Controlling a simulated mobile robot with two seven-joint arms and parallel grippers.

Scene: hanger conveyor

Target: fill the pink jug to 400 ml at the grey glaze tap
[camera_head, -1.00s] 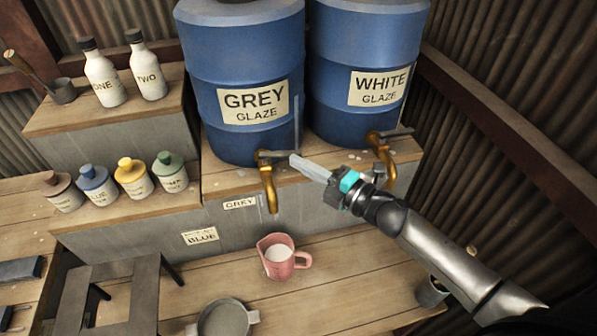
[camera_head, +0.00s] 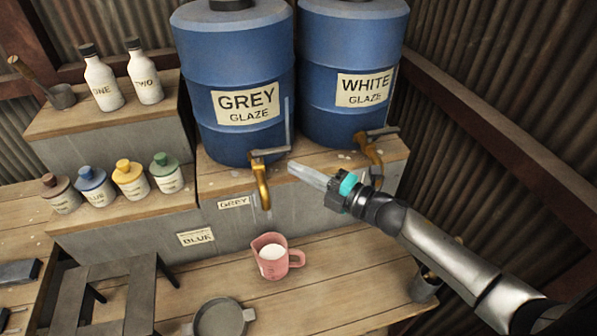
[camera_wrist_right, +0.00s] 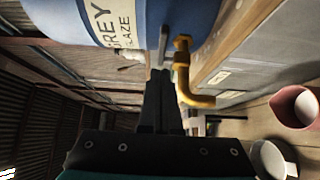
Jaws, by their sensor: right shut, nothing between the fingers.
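The pink jug (camera_head: 268,265) stands upright on the lower bench, below and slightly right of the grey glaze tap (camera_head: 262,182). A pale surface shows inside the jug; its level in ml is too small to read. I see no clear stream between spout and jug. The tap's grey lever (camera_head: 275,151) sticks out to the right. My right gripper (camera_head: 293,169) is shut and empty, its tips just right of and below the lever end. In the right wrist view the fingertips (camera_wrist_right: 160,74) point at the lever (camera_wrist_right: 163,46), contact unclear. My left gripper is out of view.
The grey glaze barrel (camera_head: 235,60) stands behind the tap, with the white glaze barrel (camera_head: 350,50) and its tap (camera_head: 370,150) to the right. A grey pan (camera_head: 220,320) sits front-left of the jug. Several small bottles (camera_head: 130,180) stand at left.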

